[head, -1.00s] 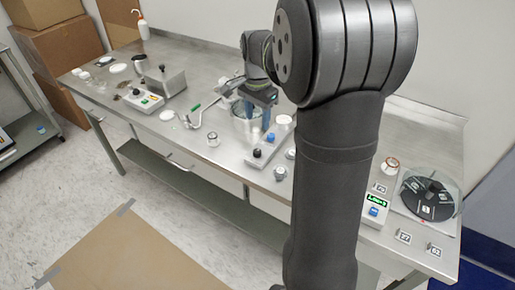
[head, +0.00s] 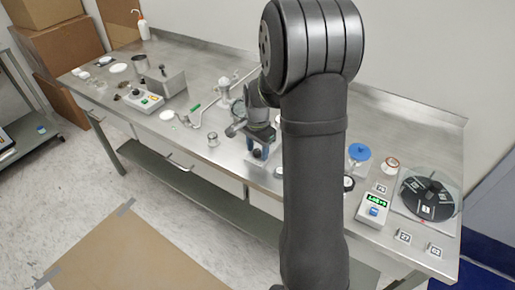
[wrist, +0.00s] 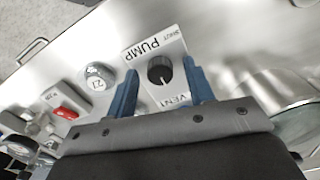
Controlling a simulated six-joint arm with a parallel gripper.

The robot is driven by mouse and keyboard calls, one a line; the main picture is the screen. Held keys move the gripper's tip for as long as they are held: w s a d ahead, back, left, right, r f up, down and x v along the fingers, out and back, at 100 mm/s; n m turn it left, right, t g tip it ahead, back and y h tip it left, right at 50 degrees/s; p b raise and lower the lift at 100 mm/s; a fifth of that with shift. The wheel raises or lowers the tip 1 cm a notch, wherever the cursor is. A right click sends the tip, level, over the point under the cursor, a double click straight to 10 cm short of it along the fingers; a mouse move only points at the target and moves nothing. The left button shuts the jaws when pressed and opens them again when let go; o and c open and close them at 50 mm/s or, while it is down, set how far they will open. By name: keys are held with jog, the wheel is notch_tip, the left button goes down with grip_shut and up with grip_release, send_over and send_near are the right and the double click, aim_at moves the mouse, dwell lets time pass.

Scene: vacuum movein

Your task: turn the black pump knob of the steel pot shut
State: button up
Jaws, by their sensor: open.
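The black pump knob (wrist: 160,70) sits on a pale plate lettered PUMP, SHUT and VENT in the wrist view. I cannot tell clearly which word it points at. It also shows as a small dark knob in the head view (head: 257,154). My gripper (wrist: 159,72) is open, with one blue finger on each side of the knob and gaps between. In the head view my gripper (head: 258,140) is over the knob's plate. A round, shiny vessel (wrist: 296,112), likely the steel pot, is at the right of the wrist view, partly cut off; my arm hides most of it in the head view.
On the steel bench, a blue-topped item (head: 359,152), a green display box (head: 375,207) and a black round device (head: 427,198) stand right of my arm.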

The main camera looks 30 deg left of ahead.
jog(key=shift+c, duration=0.4)
jog(key=c, duration=0.9)
jog(key=shift+n, duration=0.3)
jog(key=n, duration=0.3)
jog(key=shift+n, duration=0.3)
jog(key=n, duration=0.4)
jog(key=shift+a+n, duration=0.1)
jog(key=shift+n, duration=0.2)
jog(key=n, duration=0.4)
jog(key=shift+n, duration=2.5)
